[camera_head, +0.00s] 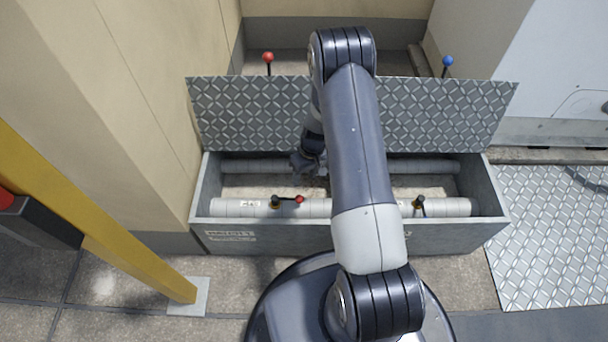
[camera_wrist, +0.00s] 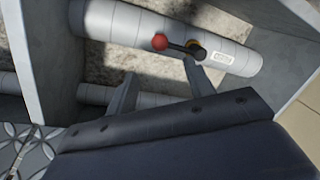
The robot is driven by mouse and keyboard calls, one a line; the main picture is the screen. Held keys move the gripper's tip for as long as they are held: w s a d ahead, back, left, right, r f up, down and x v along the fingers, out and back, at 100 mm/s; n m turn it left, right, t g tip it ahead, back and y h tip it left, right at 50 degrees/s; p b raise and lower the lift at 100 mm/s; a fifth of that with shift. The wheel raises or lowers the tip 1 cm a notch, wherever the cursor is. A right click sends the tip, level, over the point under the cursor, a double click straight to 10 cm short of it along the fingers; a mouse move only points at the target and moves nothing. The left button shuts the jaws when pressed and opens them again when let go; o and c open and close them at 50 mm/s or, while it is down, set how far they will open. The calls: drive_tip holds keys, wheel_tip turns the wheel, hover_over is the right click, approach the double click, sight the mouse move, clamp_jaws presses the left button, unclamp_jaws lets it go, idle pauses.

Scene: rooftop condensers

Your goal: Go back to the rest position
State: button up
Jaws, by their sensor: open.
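My gripper (camera_head: 318,170) is inside the open grey trough, partly hidden by my arm in the head view. In the wrist view my gripper (camera_wrist: 160,88) has its two grey fingers apart with nothing held between them. A red-knobbed lever (camera_head: 298,199) lies along the front pipe (camera_head: 340,207), to the right of its dark pivot. The wrist view also shows this red knob (camera_wrist: 160,42), beyond the fingertips and seemingly apart from them. Its dark and yellow pivot sits beside a white label (camera_wrist: 222,57).
The trough (camera_head: 250,237) has its chequered lid (camera_head: 440,115) standing open behind. A second valve (camera_head: 420,206) sits on the front pipe at right. Red (camera_head: 268,57) and blue (camera_head: 447,60) knobs rise behind the lid. A yellow post (camera_head: 110,225) stands at left.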

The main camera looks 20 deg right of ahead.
sight(300, 200)
drive_tip(key=shift+f, duration=0.1)
drive_tip(key=f+b, duration=0.1)
drive_tip(key=f, duration=0.2)
drive_tip(key=a+f+b, duration=0.1)
drive_tip(key=f, duration=0.3)
drive_tip(key=s+a+f+b, duration=0.1)
drive_tip(key=f+b, duration=0.1)
drive_tip(key=f, duration=0.2)
drive_tip(key=shift+f, duration=0.1)
drive_tip(key=shift+s+a+r+m+p, duration=0.1)
drive_tip(key=shift+s+r+m+p, duration=0.15)
drive_tip(key=shift+r+m+p, duration=0.4)
drive_tip(key=shift+s+f+p, duration=0.15)
drive_tip(key=shift+s+p, duration=0.05)
drive_tip(key=shift+p, duration=0.2)
drive_tip(key=shift+r, duration=0.55)
drive_tip(key=shift+f, duration=0.1)
